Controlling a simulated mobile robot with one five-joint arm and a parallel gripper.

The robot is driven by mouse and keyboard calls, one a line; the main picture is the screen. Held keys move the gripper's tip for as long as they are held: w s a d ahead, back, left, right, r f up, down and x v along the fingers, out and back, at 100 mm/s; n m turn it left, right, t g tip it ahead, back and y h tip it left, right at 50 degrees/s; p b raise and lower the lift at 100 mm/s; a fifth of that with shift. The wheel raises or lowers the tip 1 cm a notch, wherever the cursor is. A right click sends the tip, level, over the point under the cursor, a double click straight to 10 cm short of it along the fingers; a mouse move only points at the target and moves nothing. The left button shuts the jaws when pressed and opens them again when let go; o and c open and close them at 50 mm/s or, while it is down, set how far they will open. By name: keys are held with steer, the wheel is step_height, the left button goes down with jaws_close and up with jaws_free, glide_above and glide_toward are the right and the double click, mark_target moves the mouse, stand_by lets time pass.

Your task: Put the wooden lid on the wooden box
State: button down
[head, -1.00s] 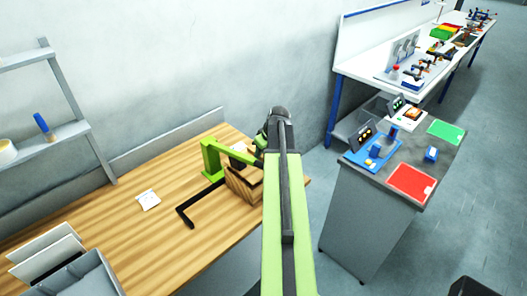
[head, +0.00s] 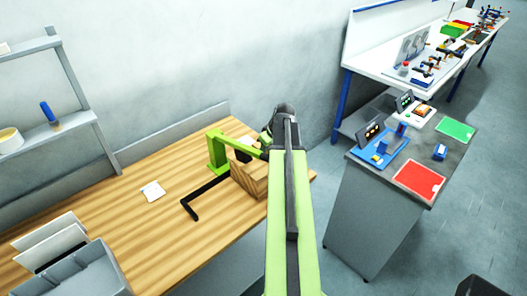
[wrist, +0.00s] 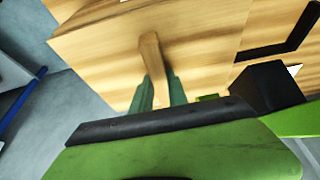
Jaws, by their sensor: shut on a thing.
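The wooden box (head: 252,180) stands near the right end of the wooden table, partly hidden behind my arm. In the wrist view, the green fingertips of my gripper (wrist: 160,93) are shut on the upright wooden handle of the wooden lid (wrist: 150,55). A broad pale wooden face spreads around the handle. In the head view my gripper and most of the lid are hidden behind my arm. I cannot tell whether the lid touches the box.
A green stand (head: 216,153) and a black L-shaped bar (head: 195,204) are beside the box. A white paper (head: 152,191) and grey bin (head: 80,275) lie further left. A grey cabinet (head: 365,215) with coloured pads stands right, across a gap. The table's middle is mostly clear.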

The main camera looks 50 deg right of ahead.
steer(key=shift+f, duration=0.3)
steer(key=c, duration=1.2)
jaws_free()
steer(key=shift+r, duration=0.1)
steer(key=p+v, duration=1.5)
steer(key=v, duration=0.2)
steer(key=shift+r+p, duration=0.2)
steer(key=shift+p, duration=0.15)
